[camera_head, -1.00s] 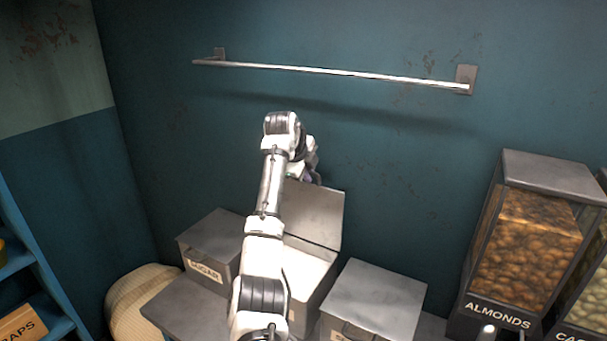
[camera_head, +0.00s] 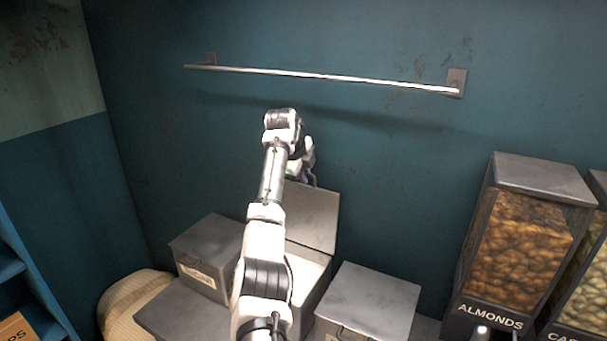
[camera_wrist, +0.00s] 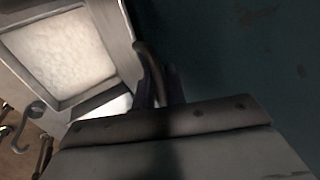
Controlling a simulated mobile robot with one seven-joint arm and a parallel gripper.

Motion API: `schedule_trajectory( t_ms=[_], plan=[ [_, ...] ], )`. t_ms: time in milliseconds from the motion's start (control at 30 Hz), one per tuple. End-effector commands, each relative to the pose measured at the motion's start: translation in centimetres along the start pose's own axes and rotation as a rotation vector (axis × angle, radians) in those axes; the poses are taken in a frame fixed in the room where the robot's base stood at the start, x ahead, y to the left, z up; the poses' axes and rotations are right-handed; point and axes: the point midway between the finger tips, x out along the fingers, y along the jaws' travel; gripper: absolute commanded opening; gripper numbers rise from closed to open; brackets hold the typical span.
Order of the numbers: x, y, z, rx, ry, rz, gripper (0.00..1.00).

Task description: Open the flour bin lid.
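The flour bin (camera_head: 316,291) is the middle metal bin, partly hidden behind my arm; its label does not show. Its lid (camera_head: 315,215) stands raised, tilted back toward the wall. White flour (camera_head: 305,268) shows inside, and fills the bin's opening in the wrist view (camera_wrist: 62,50). My gripper (camera_head: 307,180) is at the upper edge of the raised lid, mostly hidden behind my wrist. In the wrist view, dark fingers (camera_wrist: 160,92) are beside a curved metal handle (camera_wrist: 148,65). Whether they grip it is too dark to tell.
The sugar bin (camera_head: 205,255) stands to the left and another closed bin (camera_head: 370,300) to the right. An almond dispenser (camera_head: 520,245) stands farther right. A metal rail (camera_head: 320,76) runs along the wall above my arm.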

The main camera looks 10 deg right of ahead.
Motion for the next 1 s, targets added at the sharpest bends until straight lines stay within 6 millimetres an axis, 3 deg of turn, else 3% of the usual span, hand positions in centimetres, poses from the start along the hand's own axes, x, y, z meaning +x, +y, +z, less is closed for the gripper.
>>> schedule_trajectory(
  t_ms=[33,267,467,800,1000],
  plan=[
    [0.8,0.6,-0.2,-0.002,0.009,0.018,0.26],
    [0.8,0.6,-0.2,-0.001,0.009,0.020,0.29],
    [-0.4,0.6,-0.1,-0.001,0.008,0.015,0.29],
    [-8.7,0.2,-0.1,0.002,-0.001,-0.004,0.29],
    [-12.4,0.1,-0.1,0.002,-0.001,-0.004,0.29]
  ],
)
